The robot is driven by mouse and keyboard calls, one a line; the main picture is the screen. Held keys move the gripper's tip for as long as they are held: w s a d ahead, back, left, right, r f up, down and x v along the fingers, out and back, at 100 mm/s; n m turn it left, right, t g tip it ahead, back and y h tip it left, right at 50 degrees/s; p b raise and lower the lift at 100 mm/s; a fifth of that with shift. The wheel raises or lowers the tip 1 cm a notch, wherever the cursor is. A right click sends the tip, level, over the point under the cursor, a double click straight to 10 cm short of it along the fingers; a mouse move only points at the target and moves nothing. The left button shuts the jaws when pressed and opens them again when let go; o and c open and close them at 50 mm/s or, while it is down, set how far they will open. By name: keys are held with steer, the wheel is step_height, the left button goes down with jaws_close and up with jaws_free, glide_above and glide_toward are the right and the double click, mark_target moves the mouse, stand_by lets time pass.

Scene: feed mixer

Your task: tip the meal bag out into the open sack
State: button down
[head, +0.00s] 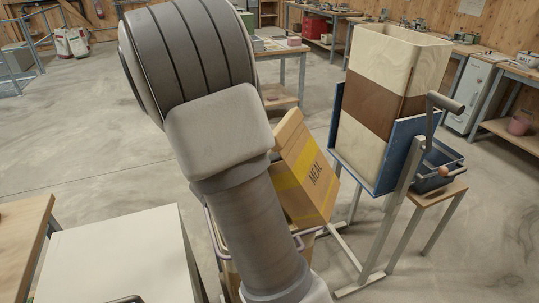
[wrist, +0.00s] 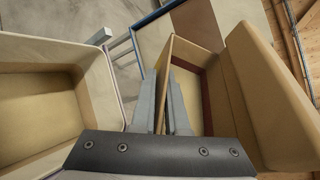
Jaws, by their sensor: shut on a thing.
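The meal bag (head: 310,172) is tan with a yellow band and the word MEAL. It leans to one side in the head view, partly behind my arm. In the wrist view my gripper (wrist: 165,98) is shut on a thin tan wall of the bag (wrist: 171,50), one finger on each side. The bag's open mouth and dark reddish inside show beside the fingers. An open tan container (wrist: 107,38) with a pale rim lies left of the gripper, apart from the fingers; it looks like the open sack. In the head view my arm hides most of it.
A tall open cream container with a brown band (head: 376,118) stands in a blue frame (head: 347,140) with a lever, close right of the bag. A pale cabinet top (head: 115,255) is at lower left. Workbenches line the back wall. Open floor lies at left.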

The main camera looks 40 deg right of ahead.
step_height(320, 180, down, 6)
steer(key=n+g+h+b, duration=0.1)
steer(key=n+h+b, duration=0.1)
steer(key=n, duration=0.3)
steer(key=shift+w+b, duration=0.2)
steer(key=shift+b, duration=0.35)
steer(key=shift+w+a+f+n+h+p, duration=0.2)
steer(key=shift+w+a+f+n+p, duration=0.15)
steer(key=shift+f, duration=0.25)
steer(key=shift+w+a+f+n+h+p, duration=0.2)
steer(key=shift+w+f+n+p, duration=0.1)
steer(key=shift+w+f+n, duration=0.25)
steer(key=shift+s, duration=0.15)
steer(key=shift+r+n+p, duration=0.15)
steer(key=shift+n+p, duration=0.25)
steer(key=shift+p, duration=0.6)
steer(key=shift+n+g+h+p, duration=0.3)
steer(key=shift+h+p, duration=0.1)
